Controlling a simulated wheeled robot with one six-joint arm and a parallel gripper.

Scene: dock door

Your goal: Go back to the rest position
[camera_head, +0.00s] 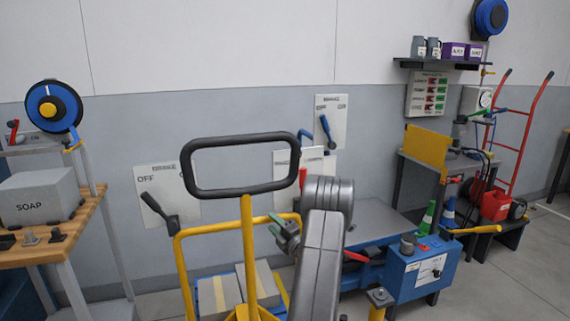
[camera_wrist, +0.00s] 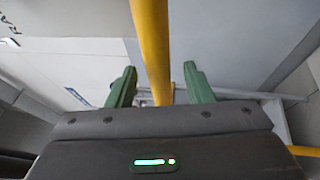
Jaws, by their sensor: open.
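My gripper (camera_head: 277,226) is at the middle of the head view, at the end of my grey arm, partly hidden behind the yellow frame. In the wrist view its two green fingers (camera_wrist: 160,84) stand apart. A yellow bar (camera_wrist: 152,40) runs through the picture between them; I cannot tell whether it lies between the fingers or beyond them. The fingers do not close on anything.
A yellow trolley frame with a black handle (camera_head: 240,139) stands close in front. A blue machine (camera_head: 408,272) is on the right, a wooden bench (camera_head: 88,209) with a soap box (camera_head: 40,197) on the left. Wall levers (camera_head: 160,207) are behind.

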